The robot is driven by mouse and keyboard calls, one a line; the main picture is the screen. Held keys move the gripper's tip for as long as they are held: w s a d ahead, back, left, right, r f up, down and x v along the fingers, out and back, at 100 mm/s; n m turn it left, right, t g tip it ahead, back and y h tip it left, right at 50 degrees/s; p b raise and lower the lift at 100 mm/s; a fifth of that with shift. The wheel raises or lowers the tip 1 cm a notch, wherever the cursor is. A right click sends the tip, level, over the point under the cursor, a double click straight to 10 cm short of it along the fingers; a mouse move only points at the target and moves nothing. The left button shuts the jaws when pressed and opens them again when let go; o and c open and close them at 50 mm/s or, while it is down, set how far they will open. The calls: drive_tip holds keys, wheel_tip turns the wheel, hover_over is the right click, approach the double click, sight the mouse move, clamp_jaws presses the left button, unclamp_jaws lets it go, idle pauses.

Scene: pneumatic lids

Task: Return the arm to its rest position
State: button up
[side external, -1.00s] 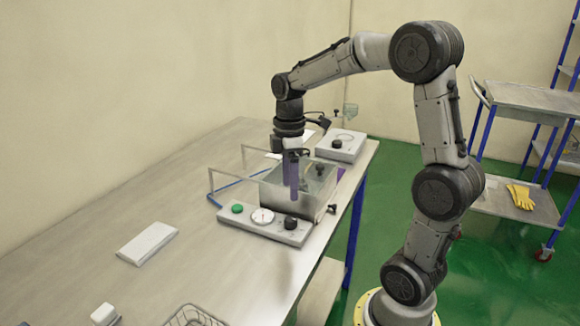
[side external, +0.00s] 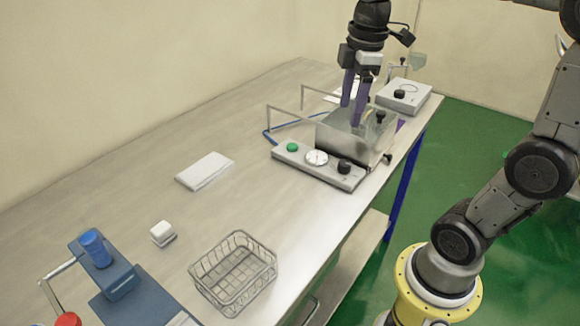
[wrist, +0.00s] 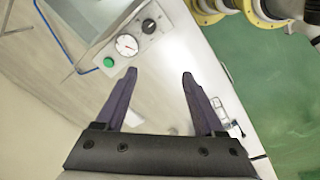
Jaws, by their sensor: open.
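My gripper (side external: 353,98) has two purple fingers pointing down, in front of or above the clear box (side external: 338,139) of the pneumatic device in the side view; the exact gap is hard to judge. In the wrist view the fingers (wrist: 158,78) are spread apart with nothing between them. The device's front panel (side external: 325,173) carries a green button (side external: 292,147), a white dial gauge (side external: 317,158) and a black knob (side external: 344,167). The gauge also shows in the wrist view (wrist: 126,45), beyond the fingertips.
A second grey unit with a black knob (side external: 403,95) stands behind. A white pad (side external: 205,170), a small white block (side external: 163,233), a wire basket (side external: 233,285) and a blue fixture (side external: 122,287) are on the table (side external: 100,210).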

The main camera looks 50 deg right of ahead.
drive_tip(key=s+a+f+m+t, duration=0.4)
drive_tip(key=s+a+m, duration=0.3)
drive_tip(key=s+m, duration=0.2)
drive_tip(key=shift+s+a+f, duration=0.25)
drive_tip(key=shift+s+f, duration=0.1)
drive_tip(key=shift+s, duration=0.8)
